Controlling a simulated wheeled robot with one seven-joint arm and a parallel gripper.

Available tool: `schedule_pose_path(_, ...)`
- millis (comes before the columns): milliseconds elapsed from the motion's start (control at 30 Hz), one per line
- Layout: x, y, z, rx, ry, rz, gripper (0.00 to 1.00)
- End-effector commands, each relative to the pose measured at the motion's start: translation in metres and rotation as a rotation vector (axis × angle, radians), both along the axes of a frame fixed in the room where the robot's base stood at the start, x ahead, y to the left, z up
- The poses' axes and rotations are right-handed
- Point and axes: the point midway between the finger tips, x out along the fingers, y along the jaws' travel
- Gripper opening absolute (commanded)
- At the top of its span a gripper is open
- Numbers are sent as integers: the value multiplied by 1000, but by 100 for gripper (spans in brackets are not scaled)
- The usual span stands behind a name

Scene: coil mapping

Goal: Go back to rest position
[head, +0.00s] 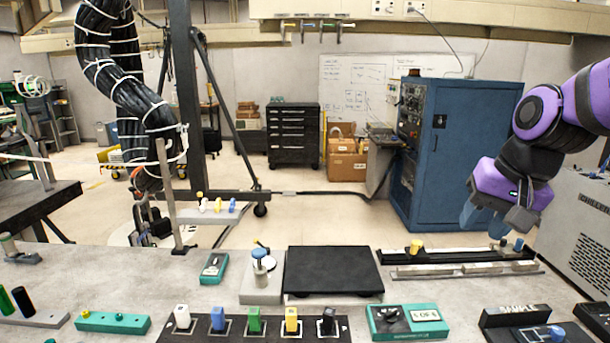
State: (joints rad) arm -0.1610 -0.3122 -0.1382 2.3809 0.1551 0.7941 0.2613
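My arm, purple and black, comes in from the right edge of the head view. My gripper (497,222) points down over the right end of a black rail (455,253) on the bench. Its grey-blue fingertips are small and partly overlap, so I cannot tell how far apart they are. A small blue peg (518,244) stands on the rail just below and right of the fingertips. I cannot tell whether the gripper touches anything there. A yellow peg (416,246) stands near the rail's left end.
The bench (140,275) holds a black plate (333,271), a dark strip with several coloured blocks (254,319), and a green box (407,322). A thick black cable bundle (125,85) hangs at left. A blue cabinet (455,140) stands behind my gripper.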

Motion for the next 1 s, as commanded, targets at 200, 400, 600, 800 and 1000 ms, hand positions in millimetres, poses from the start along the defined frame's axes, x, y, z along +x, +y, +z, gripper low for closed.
schedule_pose_path(200, -51, -10, 25, -79, -92, 111, 39)
schedule_pose_path(400, -94, -17, 36, -174, -162, 200, 39)
schedule_pose_path(600, -121, -21, 40, -249, -200, 256, 39)
schedule_pose_path(800, -129, -23, 40, -273, -208, 271, 39)
schedule_pose_path(1000, -129, -23, 40, -273, -208, 271, 39)
